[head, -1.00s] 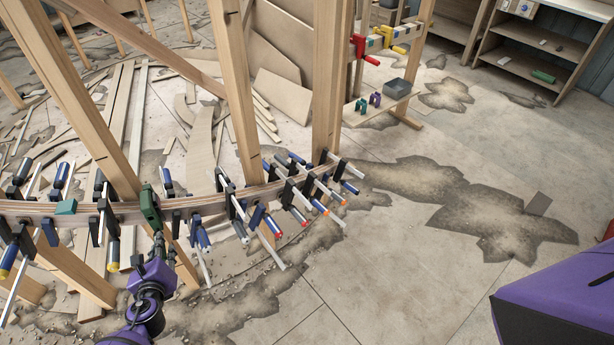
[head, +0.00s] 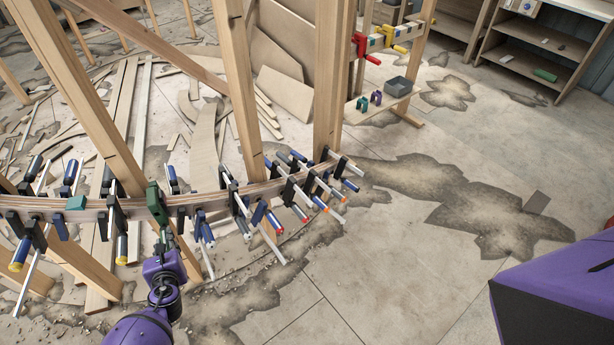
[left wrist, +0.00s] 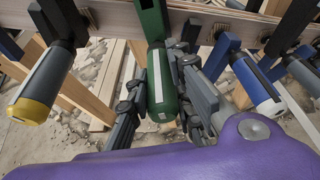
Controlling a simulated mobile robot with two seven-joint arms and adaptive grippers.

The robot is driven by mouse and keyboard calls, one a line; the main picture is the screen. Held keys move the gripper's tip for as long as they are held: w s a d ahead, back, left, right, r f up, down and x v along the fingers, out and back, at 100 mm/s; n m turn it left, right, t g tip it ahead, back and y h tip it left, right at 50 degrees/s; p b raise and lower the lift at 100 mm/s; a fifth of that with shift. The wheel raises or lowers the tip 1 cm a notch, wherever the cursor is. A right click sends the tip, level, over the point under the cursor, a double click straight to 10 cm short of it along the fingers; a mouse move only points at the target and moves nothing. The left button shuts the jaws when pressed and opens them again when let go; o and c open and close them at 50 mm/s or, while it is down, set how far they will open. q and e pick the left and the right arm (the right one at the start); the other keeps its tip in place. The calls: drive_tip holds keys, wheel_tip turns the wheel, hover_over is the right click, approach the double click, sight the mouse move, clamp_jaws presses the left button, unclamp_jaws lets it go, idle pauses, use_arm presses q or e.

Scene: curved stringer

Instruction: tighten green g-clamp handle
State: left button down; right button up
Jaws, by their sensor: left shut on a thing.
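The green g-clamp (head: 157,204) sits on the curved wooden stringer (head: 95,215) in the head view, among several blue-and-black bar clamps. Its green handle (left wrist: 161,92) hangs below the stringer in the left wrist view and has a white stripe. My left gripper (left wrist: 160,100) is shut on this handle, with one dark finger on each side. In the head view my left gripper (head: 166,245) is just below the green clamp, and the clamp partly hides its fingers. My right gripper does not show.
Several bar clamps (head: 290,188) crowd the stringer to the right, their bars sticking out. A yellow-ended clamp handle (left wrist: 35,90) and a blue-and-white one (left wrist: 258,85) flank the green handle. Upright wooden posts (head: 240,90) stand behind. The floor at right is open.

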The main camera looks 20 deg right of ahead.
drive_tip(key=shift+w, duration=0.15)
use_arm(q)
drive_tip(key=c, duration=1.6)
unclamp_jaws()
drive_tip(key=shift+c, duration=0.2)
drive_tip(key=shift+s, duration=0.3)
drive_tip(key=v, duration=1.1)
drive_tip(key=shift+s+r, duration=0.15)
drive_tip(key=shift+r, duration=0.05)
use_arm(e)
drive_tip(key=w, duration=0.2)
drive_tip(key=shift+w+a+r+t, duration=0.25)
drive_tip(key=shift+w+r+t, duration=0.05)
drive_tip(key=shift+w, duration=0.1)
use_arm(q)
drive_tip(key=shift+s, duration=0.1)
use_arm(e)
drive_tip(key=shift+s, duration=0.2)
